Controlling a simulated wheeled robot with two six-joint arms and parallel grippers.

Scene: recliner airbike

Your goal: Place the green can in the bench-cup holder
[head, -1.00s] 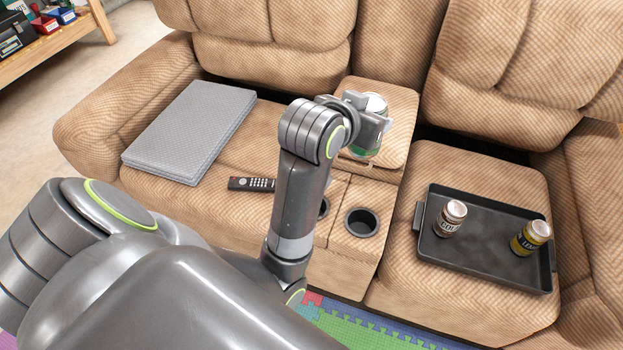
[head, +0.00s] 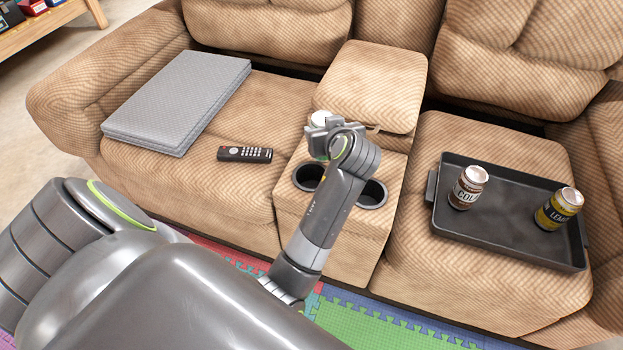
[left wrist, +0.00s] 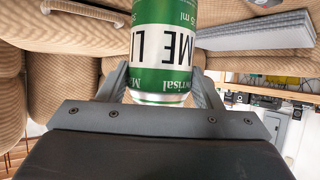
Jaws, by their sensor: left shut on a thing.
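The green can (left wrist: 163,50) is between the fingers of my left gripper (left wrist: 162,88), which is shut on it. In the head view only the pale top of the can (head: 321,117) shows past my left gripper (head: 323,136); the rest is hidden. The gripper is over the back part of the bench console, close to its two cup holders. The left cup holder (head: 307,178) is partly covered by my gripper and arm. The right cup holder (head: 376,196) is partly behind my wrist and looks empty. My right gripper is not in view.
A raised padded console lid (head: 375,85) stands just behind the gripper. A black remote (head: 245,154) and a grey folded pad (head: 180,105) lie on the left seat. A dark tray (head: 500,235) on the right seat holds a cola can (head: 467,188) and a yellow can (head: 558,209).

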